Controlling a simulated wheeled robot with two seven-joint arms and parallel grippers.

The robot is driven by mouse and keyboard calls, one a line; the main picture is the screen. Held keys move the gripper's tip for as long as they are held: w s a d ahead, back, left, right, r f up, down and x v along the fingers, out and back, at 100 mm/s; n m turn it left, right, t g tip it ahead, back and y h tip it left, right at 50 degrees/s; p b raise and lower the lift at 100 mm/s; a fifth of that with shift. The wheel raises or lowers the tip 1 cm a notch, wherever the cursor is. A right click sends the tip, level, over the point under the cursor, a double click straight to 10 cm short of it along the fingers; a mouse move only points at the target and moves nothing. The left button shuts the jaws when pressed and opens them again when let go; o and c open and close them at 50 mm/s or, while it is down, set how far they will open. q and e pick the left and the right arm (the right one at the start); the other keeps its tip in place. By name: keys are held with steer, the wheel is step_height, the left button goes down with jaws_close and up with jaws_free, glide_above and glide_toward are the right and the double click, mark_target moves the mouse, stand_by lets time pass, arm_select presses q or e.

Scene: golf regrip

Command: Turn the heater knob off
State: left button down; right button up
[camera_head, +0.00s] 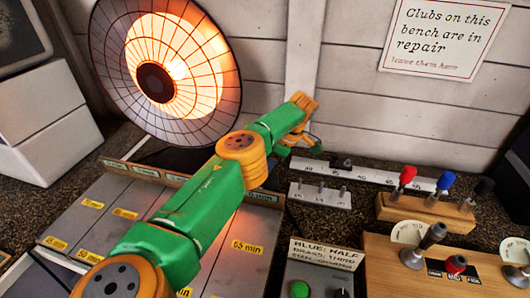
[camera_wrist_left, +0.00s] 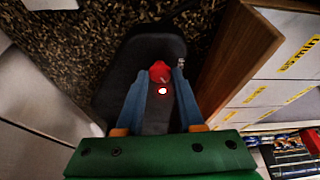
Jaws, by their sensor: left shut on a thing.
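The heater (camera_head: 110,88) stands at the back left with its round dish glowing bright orange behind a wire grille. In the left wrist view its dark base (camera_wrist_left: 112,85) carries a red knob (camera_wrist_left: 159,70). My right gripper is not in view.
A compartmented box with minute labels (camera_head: 92,204) lies before the heater; its wooden wall (camera_wrist_left: 238,50) is close right of my left gripper. White boxes (camera_head: 45,125) stand at left. A wooden rack (camera_head: 425,212) with coloured-handled tools stands at right.

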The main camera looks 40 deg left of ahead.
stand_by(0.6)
arm_select(q)
steer(key=c, duration=0.5)
jaws_free()
steer(key=shift+c, duration=0.2)
steer(key=p+v, duration=0.7)
steer(key=p, duration=0.1)
steer(key=shift+w, duration=0.1)
